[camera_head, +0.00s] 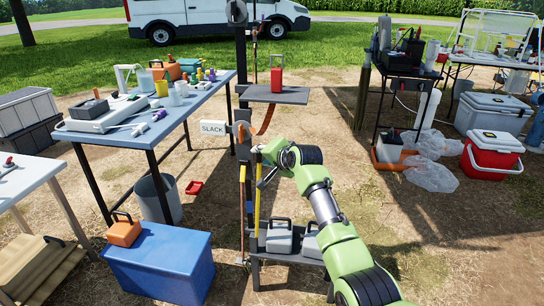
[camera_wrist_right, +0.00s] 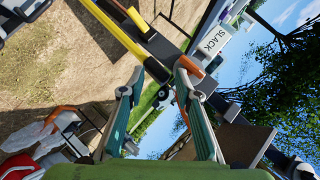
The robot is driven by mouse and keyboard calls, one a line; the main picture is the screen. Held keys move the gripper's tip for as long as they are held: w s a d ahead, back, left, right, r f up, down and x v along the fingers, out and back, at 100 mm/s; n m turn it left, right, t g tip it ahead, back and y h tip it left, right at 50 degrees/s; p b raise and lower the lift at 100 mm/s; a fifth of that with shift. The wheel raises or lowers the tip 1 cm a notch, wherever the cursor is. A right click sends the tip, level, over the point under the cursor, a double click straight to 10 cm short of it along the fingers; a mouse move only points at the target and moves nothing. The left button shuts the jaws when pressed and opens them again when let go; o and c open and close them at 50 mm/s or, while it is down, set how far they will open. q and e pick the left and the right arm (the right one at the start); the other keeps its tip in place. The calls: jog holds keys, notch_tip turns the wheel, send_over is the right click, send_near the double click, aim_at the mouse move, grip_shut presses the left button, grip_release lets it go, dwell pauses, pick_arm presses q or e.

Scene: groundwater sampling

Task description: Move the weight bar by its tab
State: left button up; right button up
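My right gripper (camera_head: 262,168) is at the dark post, just below the white SLACK sign (camera_head: 214,128). In the right wrist view its fingers (camera_wrist_right: 160,76) are apart, so it is open. A yellow bar (camera_head: 257,195) hangs upright beside the post, close under the gripper; it also shows in the wrist view (camera_wrist_right: 110,32), running towards the fingertips. An orange piece (camera_wrist_right: 190,66) lies by the right-hand fingertip; I cannot tell whether they touch. No part is clearly identifiable as the weight bar or its tab. My left gripper is not in view.
A red weight with a handle (camera_head: 277,80) stands on the small upper shelf (camera_head: 290,95). Grey weights (camera_head: 279,237) stand on the lower shelf. A blue chest (camera_head: 160,265) is left of the post. Open ground lies right of my arm.

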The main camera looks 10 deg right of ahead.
jog(key=v, duration=0.7)
jog(key=shift+w+r, duration=0.1)
